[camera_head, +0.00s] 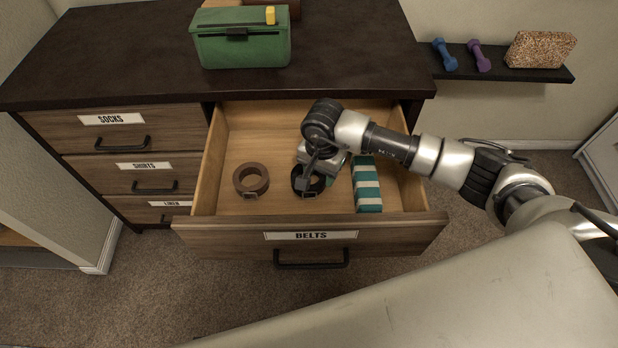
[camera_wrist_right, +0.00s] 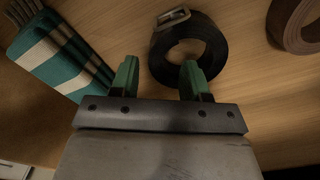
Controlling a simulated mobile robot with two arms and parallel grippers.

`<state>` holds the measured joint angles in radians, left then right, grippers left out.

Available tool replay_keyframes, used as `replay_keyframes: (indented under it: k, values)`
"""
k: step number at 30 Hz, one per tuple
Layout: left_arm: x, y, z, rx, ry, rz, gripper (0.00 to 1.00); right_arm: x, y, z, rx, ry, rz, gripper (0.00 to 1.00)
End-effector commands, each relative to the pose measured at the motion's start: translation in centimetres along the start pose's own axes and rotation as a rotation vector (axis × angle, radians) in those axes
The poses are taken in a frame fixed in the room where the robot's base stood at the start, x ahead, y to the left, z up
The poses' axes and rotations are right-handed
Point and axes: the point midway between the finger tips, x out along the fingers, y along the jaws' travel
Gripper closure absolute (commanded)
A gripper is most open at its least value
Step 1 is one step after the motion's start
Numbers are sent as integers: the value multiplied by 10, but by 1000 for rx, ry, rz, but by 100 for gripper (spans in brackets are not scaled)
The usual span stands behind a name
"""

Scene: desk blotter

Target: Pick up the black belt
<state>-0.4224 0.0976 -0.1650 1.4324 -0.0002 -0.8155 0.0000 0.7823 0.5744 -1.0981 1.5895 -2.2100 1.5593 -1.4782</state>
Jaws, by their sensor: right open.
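The black belt (camera_head: 309,192) is rolled into a coil in the open drawer marked BELTS (camera_head: 312,236). In the right wrist view the black belt (camera_wrist_right: 190,58) lies just beyond the fingertips, its metal buckle on the far side. My right gripper (camera_head: 311,180) is over the drawer and hides part of the coil in the head view. In the wrist view its two green-tipped fingers (camera_wrist_right: 158,75) are apart with nothing held between them; the right fingertip overlaps the coil's near edge in the picture. I cannot tell whether it touches. My left gripper is not in view.
A brown coiled belt (camera_head: 251,179) lies to the left of the black one. A teal and white striped thing (camera_head: 367,186) lies to the right. The drawer's wooden walls surround them. A green box (camera_head: 242,46) stands on the dark dresser top (camera_head: 345,55).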

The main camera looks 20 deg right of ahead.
Motion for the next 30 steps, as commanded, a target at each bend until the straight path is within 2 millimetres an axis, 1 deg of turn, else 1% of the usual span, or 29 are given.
replay_keyframes:
  k: [1,3,6,9,14,15,16,23,24,30]
  values:
    - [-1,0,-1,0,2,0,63,10,2,-1,1,-4,5,54]
    - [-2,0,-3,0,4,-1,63,20,1,-2,1,-3,2,54]
    - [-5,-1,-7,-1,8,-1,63,30,1,-2,-1,-3,1,54]
    - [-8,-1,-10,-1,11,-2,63,34,1,-2,0,-1,0,54]
    - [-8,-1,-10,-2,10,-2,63,33,1,-2,0,-1,0,54]
    - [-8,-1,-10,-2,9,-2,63,33,1,-2,0,-1,0,56]
    - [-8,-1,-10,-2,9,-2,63,33,1,-2,0,-1,0,60]
    - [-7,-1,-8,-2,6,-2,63,33,1,-2,0,-1,0,95]
    - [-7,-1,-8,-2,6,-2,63,33,1,-2,0,-1,0,98]
    - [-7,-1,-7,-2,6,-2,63,33,1,-2,0,0,0,98]
